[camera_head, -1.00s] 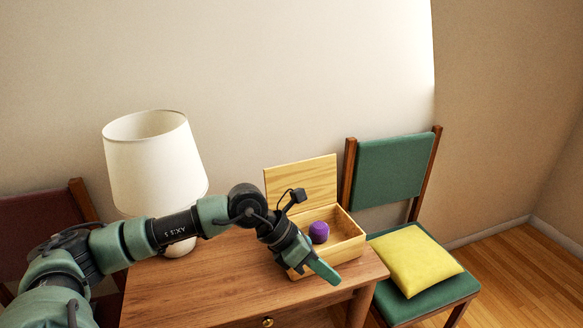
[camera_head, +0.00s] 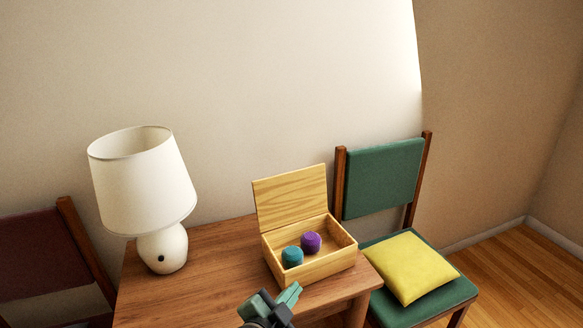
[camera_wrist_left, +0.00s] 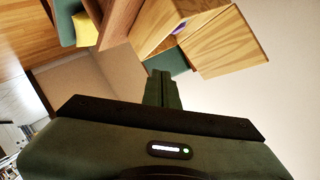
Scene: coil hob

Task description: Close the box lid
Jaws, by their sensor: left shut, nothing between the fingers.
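The wooden box (camera_head: 318,268) stands on the right part of the wooden table, and its lid (camera_head: 290,198) is open, standing up at the back edge. Inside lie a teal object (camera_head: 292,256) and a purple object (camera_head: 311,242). My left gripper (camera_head: 289,295) is at the bottom of the head view, in front of the box and apart from it. It is shut and empty. In the left wrist view the shut fingers (camera_wrist_left: 161,88) point towards the box, whose lid (camera_wrist_left: 218,42) shows at the upper right. My right gripper is not in view.
A white lamp (camera_head: 150,190) stands on the table (camera_head: 215,262) left of the box. A green chair (camera_head: 383,180) with a yellow cushion (camera_head: 411,267) stands to the right. A dark red chair (camera_head: 45,255) is at the left. The tabletop between lamp and box is clear.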

